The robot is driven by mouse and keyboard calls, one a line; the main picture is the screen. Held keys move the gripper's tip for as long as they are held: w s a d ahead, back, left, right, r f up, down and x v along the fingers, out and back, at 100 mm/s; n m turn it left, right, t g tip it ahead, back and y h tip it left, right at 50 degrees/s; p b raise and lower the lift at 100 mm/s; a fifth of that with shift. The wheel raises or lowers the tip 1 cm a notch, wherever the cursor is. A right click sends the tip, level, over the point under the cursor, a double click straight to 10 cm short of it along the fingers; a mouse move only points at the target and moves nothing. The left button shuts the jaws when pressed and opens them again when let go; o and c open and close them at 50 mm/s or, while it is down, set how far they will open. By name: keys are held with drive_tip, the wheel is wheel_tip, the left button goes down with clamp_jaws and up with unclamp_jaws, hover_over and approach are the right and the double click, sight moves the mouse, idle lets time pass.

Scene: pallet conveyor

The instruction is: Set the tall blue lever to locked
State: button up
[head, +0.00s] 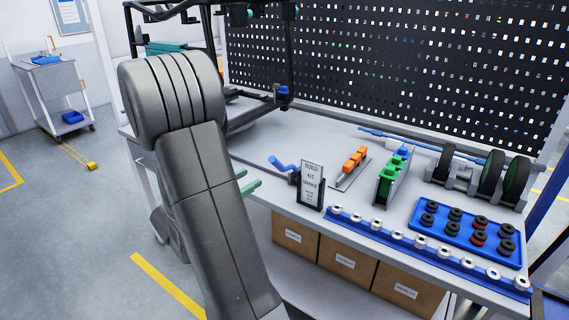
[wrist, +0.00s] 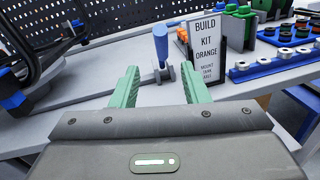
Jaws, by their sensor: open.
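The blue lever (head: 282,164) stands near the front edge of the workbench, just left of the sign. In the wrist view its blue handle (wrist: 160,44) points up, with a small grey base below it. I cannot read any locked mark on it. My gripper (wrist: 159,84) is open and empty; its two green fingers point toward the lever, one to each side of it in the picture. In the head view the green fingertips (head: 250,186) show to the left of the lever and apart from it. My arm hides part of the bench.
A sign (head: 311,186) reading "BUILD KIT ORANGE" stands close at the lever's right. Orange parts (head: 355,160), green parts (head: 390,175), a blue tray (head: 462,239) and a blue rail with white rings (head: 425,249) lie farther right. A black perforated panel (head: 400,60) rises behind.

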sight(274, 165)
drive_tip(key=x, duration=1.3)
drive_tip(key=shift+d+p, duration=0.25)
drive_tip(key=shift+p, duration=0.05)
clamp_jaws()
